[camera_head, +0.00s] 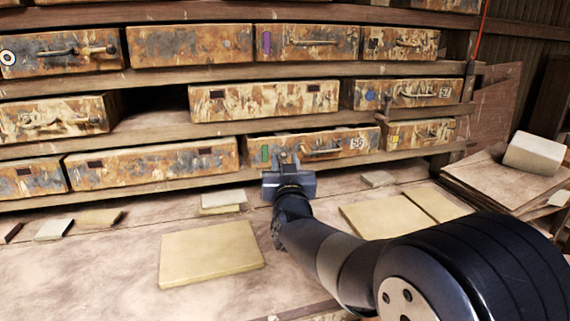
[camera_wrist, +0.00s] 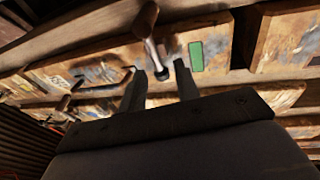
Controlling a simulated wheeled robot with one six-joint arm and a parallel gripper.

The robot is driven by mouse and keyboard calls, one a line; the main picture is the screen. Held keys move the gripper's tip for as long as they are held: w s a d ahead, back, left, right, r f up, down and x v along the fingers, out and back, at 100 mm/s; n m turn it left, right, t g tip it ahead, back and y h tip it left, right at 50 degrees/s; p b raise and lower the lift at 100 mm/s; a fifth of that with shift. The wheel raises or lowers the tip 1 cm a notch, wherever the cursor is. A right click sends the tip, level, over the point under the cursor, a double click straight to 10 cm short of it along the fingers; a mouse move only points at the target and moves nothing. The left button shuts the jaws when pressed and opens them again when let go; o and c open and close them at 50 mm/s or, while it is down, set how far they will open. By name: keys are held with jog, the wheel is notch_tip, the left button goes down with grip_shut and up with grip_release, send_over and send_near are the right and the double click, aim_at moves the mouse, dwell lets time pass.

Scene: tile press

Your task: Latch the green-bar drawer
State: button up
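The green-bar drawer (camera_head: 345,143) is in the lowest row in the head view, its front standing out a little from the shelf. Its green bar (camera_head: 265,153) is near its left end, with a metal handle (camera_head: 322,154) to the right. The green bar also shows in the wrist view (camera_wrist: 196,56). My gripper (camera_head: 284,158) is in front of this drawer, just right of the bar, hiding part of the front. In the wrist view its two fingers (camera_wrist: 163,85) are apart. A lever with a rounded end (camera_wrist: 152,40) reaches toward the gap; contact is unclear.
A yellow-marked drawer (camera_head: 420,134) is to the right and a blue-dot drawer (camera_head: 405,94) above it. Flat tiles, including a large one (camera_head: 210,254), lie on the surface below. A stack of boards (camera_head: 500,180) with a pale block (camera_head: 534,153) is at far right.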

jog(key=s+f, duration=0.2)
jog(key=s, duration=0.8)
jog(key=shift+s+f, duration=0.15)
jog(key=shift+s, duration=0.2)
jog(key=shift+w, duration=0.15)
jog(key=w, duration=0.3)
jog(key=w+r, duration=0.1)
jog(key=w, duration=0.3)
jog(key=w+r, duration=0.1)
jog(key=w, duration=0.2)
jog(key=shift+w+r, duration=0.1)
jog(key=shift+w, duration=0.05)
